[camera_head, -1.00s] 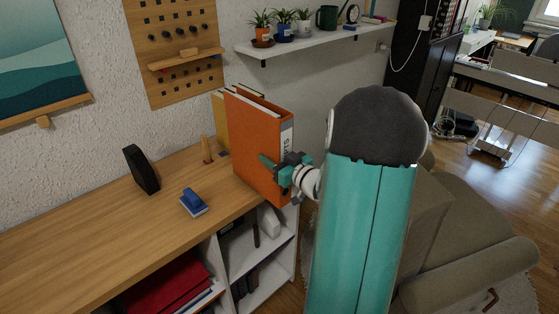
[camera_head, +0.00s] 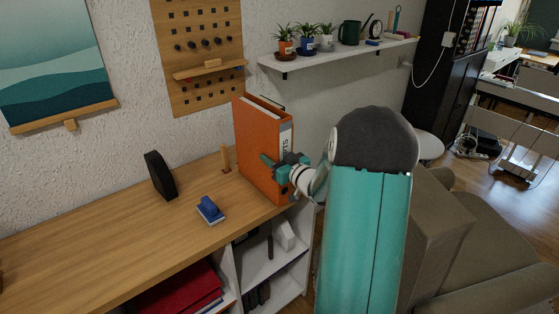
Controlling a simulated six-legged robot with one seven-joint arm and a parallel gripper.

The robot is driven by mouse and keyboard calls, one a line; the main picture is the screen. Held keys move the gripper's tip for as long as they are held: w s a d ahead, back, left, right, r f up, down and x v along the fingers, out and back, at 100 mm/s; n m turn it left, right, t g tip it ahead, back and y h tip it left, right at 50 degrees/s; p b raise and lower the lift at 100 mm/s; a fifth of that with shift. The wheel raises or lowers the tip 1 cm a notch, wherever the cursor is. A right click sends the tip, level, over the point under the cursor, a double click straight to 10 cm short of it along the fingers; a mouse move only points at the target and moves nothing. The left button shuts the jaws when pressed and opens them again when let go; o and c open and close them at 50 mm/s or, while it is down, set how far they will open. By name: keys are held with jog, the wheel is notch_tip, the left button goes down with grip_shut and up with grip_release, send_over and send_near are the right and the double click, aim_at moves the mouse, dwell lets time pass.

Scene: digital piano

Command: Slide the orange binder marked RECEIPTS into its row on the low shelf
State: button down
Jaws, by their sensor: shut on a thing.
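The orange binder (camera_head: 258,152) stands upright at the right end of the wooden top, its white spine label facing right. My gripper (camera_head: 276,170) is shut on the binder's spine side from the right. I cannot tell whether the binder's bottom touches the wooden top. The low white shelf (camera_head: 270,264) is under the wooden top, with dark items and a white item in its right bay. Much of its inside is hidden by the top and my arm.
A blue-and-white stamp-like object (camera_head: 210,211), a black upright block (camera_head: 160,175) and a wooden peg (camera_head: 226,160) stand on the wooden top (camera_head: 110,235). Red folders (camera_head: 182,290) lie in the left bay. A wall shelf (camera_head: 330,58) with plants is above. A brown sofa (camera_head: 465,235) is at the right.

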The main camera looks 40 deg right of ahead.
jog(key=shift+w+a+r, duration=0.1)
jog(key=shift+w, duration=3.25)
jog(key=shift+w+a+r, duration=0.1)
jog(key=shift+w, duration=3.2)
jog(key=shift+f, duration=0.35)
jog(key=c, duration=0.6)
grip_release()
jog(key=shift+c, duration=0.2)
jog(key=shift+s+f, duration=0.15)
jog(key=shift+f, duration=0.05)
jog(key=shift+s+d+r, duration=0.1)
jog(key=shift+s, duration=2.3)
jog(key=s, duration=1.4)
jog(key=shift+d, duration=0.2)
